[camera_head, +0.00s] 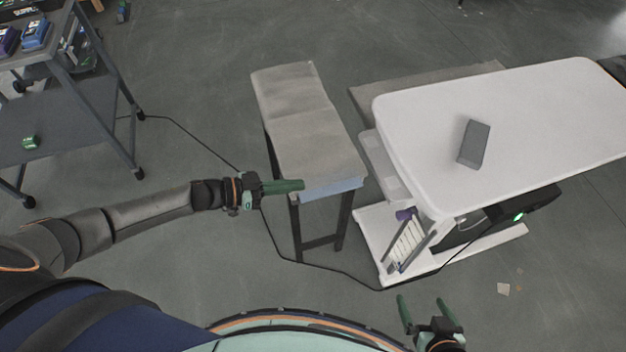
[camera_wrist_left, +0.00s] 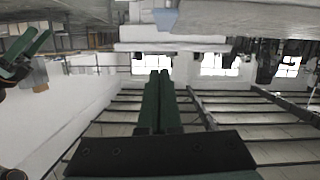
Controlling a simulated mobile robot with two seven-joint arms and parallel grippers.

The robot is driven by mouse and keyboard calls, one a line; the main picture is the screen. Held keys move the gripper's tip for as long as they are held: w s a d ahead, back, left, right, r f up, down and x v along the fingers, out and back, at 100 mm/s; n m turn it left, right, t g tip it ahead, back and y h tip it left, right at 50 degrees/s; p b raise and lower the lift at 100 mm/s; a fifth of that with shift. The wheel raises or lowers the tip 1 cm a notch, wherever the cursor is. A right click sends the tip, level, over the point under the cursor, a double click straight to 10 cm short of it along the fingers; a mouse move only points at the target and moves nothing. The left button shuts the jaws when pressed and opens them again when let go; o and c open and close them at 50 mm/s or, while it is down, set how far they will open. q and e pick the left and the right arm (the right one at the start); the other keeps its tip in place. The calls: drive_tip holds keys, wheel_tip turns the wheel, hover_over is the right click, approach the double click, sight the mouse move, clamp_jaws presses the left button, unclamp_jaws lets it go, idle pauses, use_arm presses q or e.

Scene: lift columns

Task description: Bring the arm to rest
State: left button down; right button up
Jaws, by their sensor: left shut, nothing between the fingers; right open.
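My left arm (camera_head: 150,211) reaches in from the left in the head view. Its gripper (camera_head: 300,186) points right, with green fingers shut and nothing between them. The fingertips show in front of the near end of a narrow grey bench (camera_head: 310,130); I cannot tell if they touch it. In the left wrist view the two fingers (camera_wrist_left: 160,78) lie side by side, closed. My right gripper (camera_head: 428,300) is at the bottom right of the head view, its green fingers apart, empty and pointing up in the picture. It seems to show at the left wrist view's left edge too (camera_wrist_left: 28,50).
A white table (camera_head: 530,110) stands at the right with a grey box (camera_head: 474,143) on it. A dark cart (camera_head: 70,115) stands at the upper left. A black cable (camera_head: 330,268) runs across the floor past the bench. The floor between cart and bench is otherwise largely clear.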

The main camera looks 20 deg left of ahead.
use_arm(q)
drive_tip(key=s+d+n+t+y+p, duration=0.2)
drive_tip(key=s+d+n+t+y, duration=0.2)
drive_tip(key=s+d+n, duration=0.15)
drive_tip(key=s+a+f+n+g+y, duration=0.1)
drive_tip(key=s+a+f+y, duration=0.1)
drive_tip(key=s, duration=0.3)
drive_tip(key=s+a+f+n+g+y, duration=0.1)
drive_tip(key=s+a+f+y, duration=0.1)
drive_tip(key=s+y, duration=0.2)
drive_tip(key=shift+s+a+n+g+p, duration=0.35)
drive_tip(key=shift+s+a+g+p, duration=0.05)
drive_tip(key=shift+s, duration=0.5)
